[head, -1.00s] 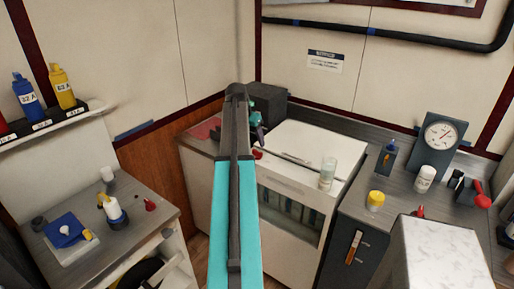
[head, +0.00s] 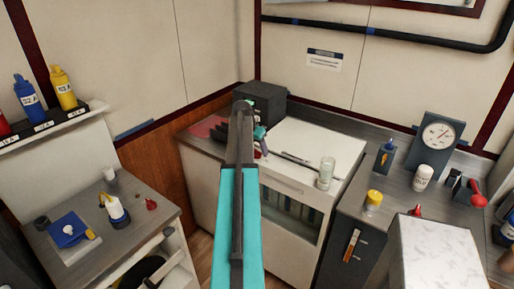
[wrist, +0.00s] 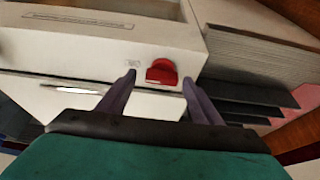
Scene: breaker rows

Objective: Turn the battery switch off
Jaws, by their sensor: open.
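A red knob (wrist: 162,72), which looks like the battery switch, sits at the front corner of the white cabinet (wrist: 95,40) in the wrist view. A small marking beside it is too blurred to read. My gripper (wrist: 160,78) is open, with one purple finger on each side of the knob in that view. I cannot tell whether the fingers touch it. In the head view my gripper (head: 262,143) is at the left front edge of the white cabinet (head: 310,140), partly behind my arm.
A dark box (head: 264,97) stands behind my gripper. A glass (head: 326,172) stands on the cabinet's right side. The right counter holds a gauge (head: 436,140), a white jar (head: 423,177) and a red-handled lever (head: 477,193).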

